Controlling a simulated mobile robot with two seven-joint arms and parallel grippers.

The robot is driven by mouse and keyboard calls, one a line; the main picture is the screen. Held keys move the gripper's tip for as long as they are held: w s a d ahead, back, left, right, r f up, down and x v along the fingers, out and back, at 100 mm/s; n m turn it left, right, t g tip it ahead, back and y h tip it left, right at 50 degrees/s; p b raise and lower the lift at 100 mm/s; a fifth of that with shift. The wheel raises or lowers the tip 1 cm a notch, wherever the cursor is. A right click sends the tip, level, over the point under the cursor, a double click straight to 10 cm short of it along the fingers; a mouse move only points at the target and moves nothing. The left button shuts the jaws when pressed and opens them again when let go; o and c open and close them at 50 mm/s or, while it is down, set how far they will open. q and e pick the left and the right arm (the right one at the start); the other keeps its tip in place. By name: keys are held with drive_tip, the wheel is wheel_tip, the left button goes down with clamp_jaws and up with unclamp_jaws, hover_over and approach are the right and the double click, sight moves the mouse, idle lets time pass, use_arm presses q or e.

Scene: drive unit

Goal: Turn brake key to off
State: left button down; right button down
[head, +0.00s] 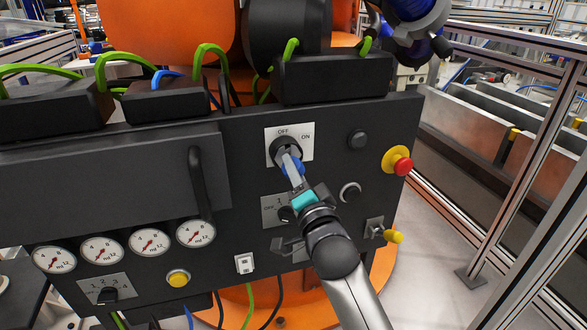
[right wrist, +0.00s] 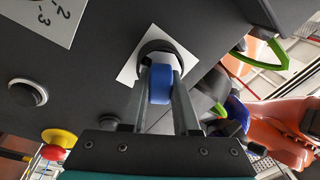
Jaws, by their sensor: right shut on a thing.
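The brake key (head: 298,165) is blue and sits in a round black switch on a white plate (head: 305,152) marked OFF and ON. It also shows in the right wrist view (right wrist: 160,84), between my two fingers. My right gripper (head: 287,156) reaches up to the switch from below and is shut on the key; it also shows in the right wrist view (right wrist: 160,72). The fingers hide much of the key and switch in the head view, so I cannot tell exactly which mark the key points to. My left gripper is not in view.
The dark control panel holds a red emergency button (head: 403,166), black buttons (head: 357,139), a lower rotary switch plate (head: 271,210), several gauges (head: 149,242) and a black handle (head: 198,183). Metal fencing (head: 535,170) stands to the right.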

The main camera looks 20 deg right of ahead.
drive_tip(key=n+y+p, duration=0.1)
drive_tip(key=n+p, duration=0.1)
drive_tip(key=n, duration=0.2)
drive_tip(key=shift+d+r, duration=0.1)
drive_tip(key=shift+r, duration=0.05)
drive_tip(key=shift+n+p, duration=0.4)
drive_tip(key=shift+n, duration=0.2)
